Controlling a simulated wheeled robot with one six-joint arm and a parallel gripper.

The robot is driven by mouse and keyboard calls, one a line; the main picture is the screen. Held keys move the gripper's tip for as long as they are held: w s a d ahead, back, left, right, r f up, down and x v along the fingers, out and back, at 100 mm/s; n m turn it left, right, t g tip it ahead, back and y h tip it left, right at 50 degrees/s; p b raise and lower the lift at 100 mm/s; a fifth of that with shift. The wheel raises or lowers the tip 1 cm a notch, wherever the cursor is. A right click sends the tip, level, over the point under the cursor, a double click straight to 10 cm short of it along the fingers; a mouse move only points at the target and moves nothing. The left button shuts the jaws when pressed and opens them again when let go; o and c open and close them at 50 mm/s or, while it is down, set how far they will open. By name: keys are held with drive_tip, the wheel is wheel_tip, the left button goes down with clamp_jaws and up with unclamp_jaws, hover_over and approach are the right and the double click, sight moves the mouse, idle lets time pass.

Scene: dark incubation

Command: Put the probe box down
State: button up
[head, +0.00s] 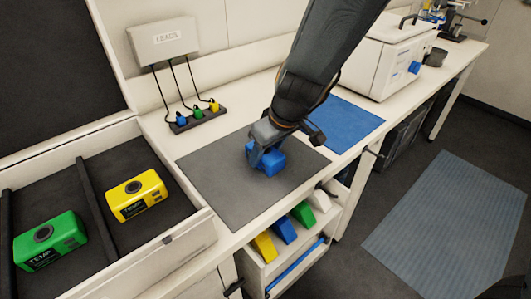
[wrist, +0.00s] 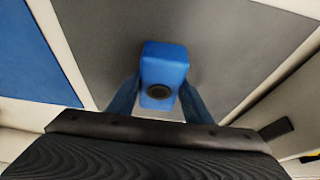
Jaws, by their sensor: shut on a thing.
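The probe box in my gripper is blue with a dark round port; it shows in the head view (head: 269,163) and in the wrist view (wrist: 164,62). My gripper (head: 262,160) is shut on it, with one finger on each side of the box in the wrist view (wrist: 160,92). The box is over the dark grey mat (head: 215,165) on the bench. I cannot tell whether its underside touches the mat. My arm and gripper hide part of the box in the head view.
An open drawer (head: 180,243) at left holds a green box (head: 50,240) and a yellow box (head: 136,195). A LEADS unit (head: 163,40) with a strip of coloured plugs (head: 198,118) stands behind the mat. A blue mat (head: 345,122) and a white machine (head: 385,60) are to the right.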

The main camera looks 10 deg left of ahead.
drive_tip(key=shift+f, duration=0.1)
drive_tip(key=o, duration=1.4)
drive_tip(key=shift+r, duration=0.25)
drive_tip(key=v, duration=1.1)
drive_tip(key=shift+s+d+r, duration=0.15)
drive_tip(key=shift+s+r, duration=0.05)
drive_tip(key=shift+r, duration=0.15)
drive_tip(key=s+d+f+m+h, duration=0.1)
drive_tip(key=s+d+f+m, duration=0.1)
drive_tip(key=d, duration=0.6)
drive_tip(key=s+d+f+m+g+h, duration=0.1)
drive_tip(key=d+f+m, duration=0.3)
drive_tip(key=d, duration=0.4)
drive_tip(key=s+d+f+m+h, duration=0.1)
drive_tip(key=s+d+f+m, duration=0.2)
drive_tip(key=d, duration=0.5)
drive_tip(key=shift+s+d+f+m+g, duration=0.1)
drive_tip(key=shift+s+d+m+g, duration=0.15)
drive_tip(key=shift+s+m+g, duration=0.2)
